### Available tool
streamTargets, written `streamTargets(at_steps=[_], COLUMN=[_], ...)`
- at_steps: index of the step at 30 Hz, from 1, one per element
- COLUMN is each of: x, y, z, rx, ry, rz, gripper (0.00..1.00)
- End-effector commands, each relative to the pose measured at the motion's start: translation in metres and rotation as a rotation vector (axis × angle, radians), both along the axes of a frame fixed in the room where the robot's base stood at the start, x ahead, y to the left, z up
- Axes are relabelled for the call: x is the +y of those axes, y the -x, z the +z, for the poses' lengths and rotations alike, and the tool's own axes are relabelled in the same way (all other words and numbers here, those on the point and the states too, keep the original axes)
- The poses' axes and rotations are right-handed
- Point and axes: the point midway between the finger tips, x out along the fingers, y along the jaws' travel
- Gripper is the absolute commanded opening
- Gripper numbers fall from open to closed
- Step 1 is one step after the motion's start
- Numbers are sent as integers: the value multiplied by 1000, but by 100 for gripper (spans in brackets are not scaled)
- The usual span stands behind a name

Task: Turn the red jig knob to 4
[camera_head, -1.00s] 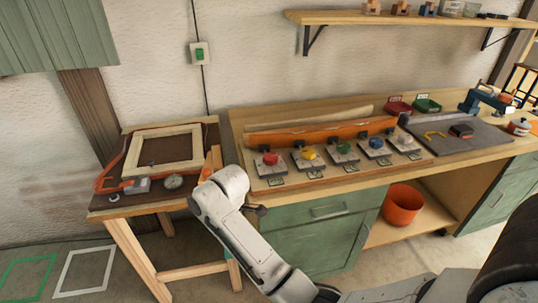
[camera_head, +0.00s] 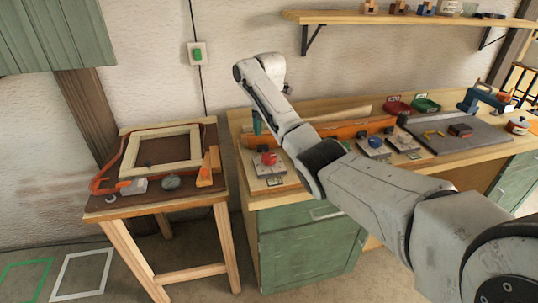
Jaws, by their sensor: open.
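The red jig knob (camera_head: 269,159) sits on a light plate at the left end of the row on the bench. Its number marks are too small to read. My arm reaches across the bench, its upper end raised above and behind the row. My gripper (camera_head: 256,123) is mostly hidden behind the arm link; only a teal fingertip part shows, above and slightly left of the red knob and apart from it in the picture. It is open, with nothing seen in it.
The blue knob (camera_head: 376,142) and white knob (camera_head: 404,132) stand farther right; my arm hides the middle of the row. A side table (camera_head: 190,189) with a wooden frame (camera_head: 133,153) stands left. A shelf (camera_head: 410,19) hangs above.

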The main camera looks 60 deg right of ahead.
Motion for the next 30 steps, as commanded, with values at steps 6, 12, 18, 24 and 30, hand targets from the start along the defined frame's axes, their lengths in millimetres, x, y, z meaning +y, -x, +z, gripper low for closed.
streamTargets(at_steps=[6, 12, 18, 24, 30], x=[1, 1, 1, 1, 1], y=[1, 0, 0, 0, 0], z=[-41, -70, -82, -84, -83], rx=[3, 1, -1, -1, -1], ry=[-2, 0, 0, 1, 1], rz=[-2, -1, -1, -1, -1], gripper=[79, 79, 79, 79, 68])
